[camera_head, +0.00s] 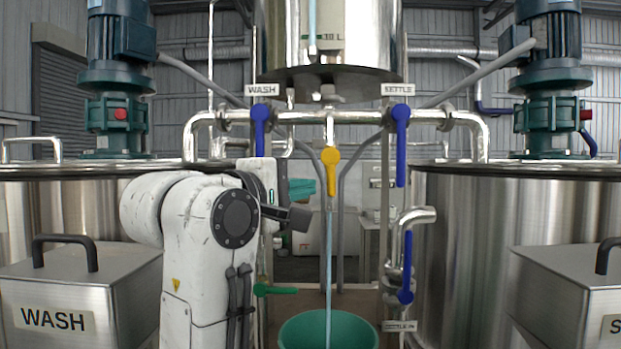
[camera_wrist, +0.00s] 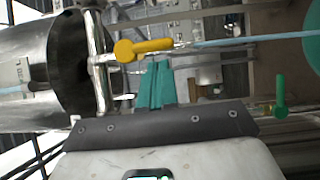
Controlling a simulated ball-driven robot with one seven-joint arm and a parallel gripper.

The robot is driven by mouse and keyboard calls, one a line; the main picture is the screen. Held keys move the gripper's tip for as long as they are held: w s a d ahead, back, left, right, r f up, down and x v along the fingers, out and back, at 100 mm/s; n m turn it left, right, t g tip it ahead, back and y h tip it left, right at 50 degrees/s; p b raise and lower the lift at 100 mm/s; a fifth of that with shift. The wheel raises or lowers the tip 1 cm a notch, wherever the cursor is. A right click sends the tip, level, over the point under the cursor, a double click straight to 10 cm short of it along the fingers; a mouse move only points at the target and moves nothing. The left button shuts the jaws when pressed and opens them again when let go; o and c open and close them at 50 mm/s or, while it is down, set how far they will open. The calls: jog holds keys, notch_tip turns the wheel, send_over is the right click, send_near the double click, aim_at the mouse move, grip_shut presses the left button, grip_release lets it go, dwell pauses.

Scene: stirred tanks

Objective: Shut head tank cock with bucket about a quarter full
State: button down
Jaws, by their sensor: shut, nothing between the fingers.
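The head tank (camera_head: 275,50) hangs at top centre, with a blue strip on its front gauge. Its yellow cock handle (camera_head: 331,172) points straight down, and a blue stream (camera_head: 328,260) runs below it into the green bucket (camera_head: 290,330). The bucket is cut off by the lower edge and its water level cannot be told. My gripper (camera_head: 312,187) is shut and empty, its teal fingers just left of the yellow handle. In the wrist view the teal fingertips (camera_wrist: 157,62) are close by the handle (camera_wrist: 150,46); contact cannot be told.
Blue levers hang under the WASH (camera_head: 260,128) and KETTLE (camera_head: 401,145) labels on either side. A green lever (camera_head: 275,290) sits low left, and another blue lever (camera_head: 407,268) low right. Large steel tanks and a WASH box (camera_head: 80,295) flank the middle.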

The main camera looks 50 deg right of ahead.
aim_at(331, 179)
jog(key=shift+w+d, duration=0.1)
jog(key=shift+d, duration=1.25)
